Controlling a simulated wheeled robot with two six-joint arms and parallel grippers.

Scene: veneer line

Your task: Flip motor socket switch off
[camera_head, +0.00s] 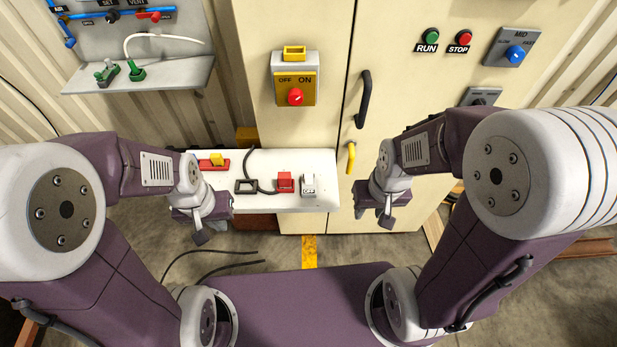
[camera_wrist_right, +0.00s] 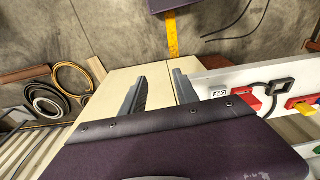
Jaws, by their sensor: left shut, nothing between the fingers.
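A small switch block (camera_head: 308,186) with an OFF label sits at the right end of the white shelf. The OFF label (camera_wrist_right: 220,93) also shows in the right wrist view, beside my right gripper. A red block (camera_head: 285,182) is just left of it, with a black cable leading to a black square frame (camera_head: 246,187). My left gripper (camera_head: 201,236) is shut and empty, in front of the shelf's left part. My right gripper (camera_head: 372,216) is right of the shelf's end, apart from the switch. In the right wrist view its fingers (camera_wrist_right: 160,76) are spread with nothing between them.
The white shelf (camera_head: 225,161) juts from a cream cabinet (camera_head: 417,81). A red and yellow piece (camera_head: 214,162) lies at its left. Above are a yellow OFF/ON panel (camera_head: 295,83), a black handle (camera_head: 364,98) and a yellow handle (camera_head: 351,157). Coiled hoses (camera_wrist_right: 66,88) lie on the floor.

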